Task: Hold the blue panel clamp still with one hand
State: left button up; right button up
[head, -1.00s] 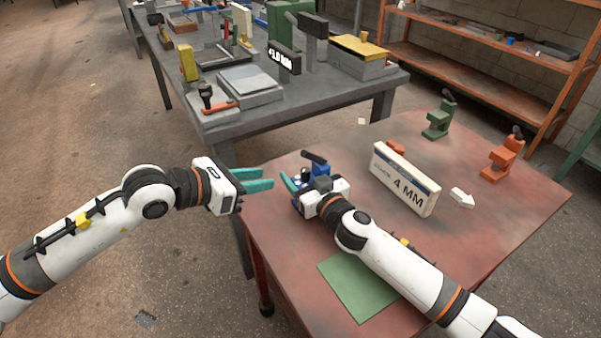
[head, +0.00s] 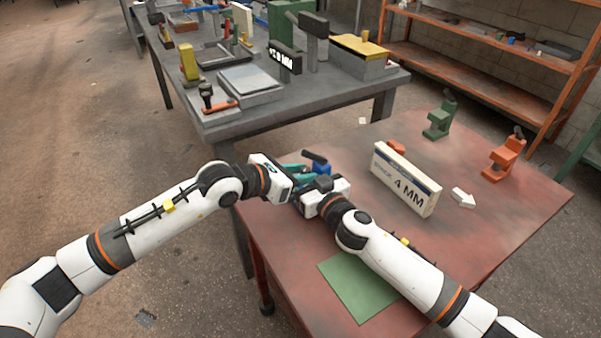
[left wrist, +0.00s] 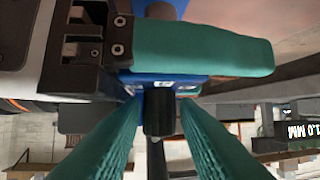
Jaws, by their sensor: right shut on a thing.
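The blue panel clamp (head: 321,167) is at the left edge of the red table, largely hidden by both grippers in the head view. My right gripper (head: 303,186) is shut on it. My left gripper (head: 304,170) is at the clamp from the left, its fingers apart. In the left wrist view, the clamp's blue body (left wrist: 165,79) lies ahead, and a dark cylindrical part (left wrist: 158,112) stands between my left fingers with a gap on each side. A teal finger of my right gripper (left wrist: 203,46) crosses above it, against the clamp.
On the red table (head: 480,235) are a white "4 MM" block (head: 405,181), a white arrow (head: 463,197), a green clamp (head: 438,120), an orange clamp (head: 503,158) and a green mat (head: 359,287). A grey bench (head: 225,127) with tools stands behind. Orange shelves (head: 470,75) are at right.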

pick_arm(q)
jog(key=shift+c, duration=0.3)
grip_shut()
jog(key=shift+m+g+h, duration=0.3)
jog(key=shift+m+g, duration=0.1)
jog(key=shift+w+a+f+m+g+h, duration=0.15)
jog(key=shift+m+g+h, duration=0.35)
jog(key=shift+m+g, duration=0.3)
jog(key=m+g+h, duration=0.1)
jog(key=m+g, duration=0.1)
jog(key=g, duration=0.1)
jog(key=shift+w+m, duration=0.2)
jog(key=shift+m, duration=0.2)
jog(key=m+g, duration=0.2)
jog(key=g, duration=0.1)
jog(key=m+g, duration=0.1)
jog(key=shift+w+m+h, duration=0.25)
jog(key=shift+m+h, duration=0.05)
jog(key=shift+m, duration=0.1)
jog(key=shift+w+m+g+y, duration=0.15)
jog(key=shift+m+g+y, duration=0.1)
jog(key=shift+m+g, duration=0.8)
jog(key=shift+w+m+g+y, duration=0.15)
jog(key=shift+m+g+y, duration=0.1)
jog(key=shift+m+g, duration=0.8)
jog(key=shift+g, duration=0.6)
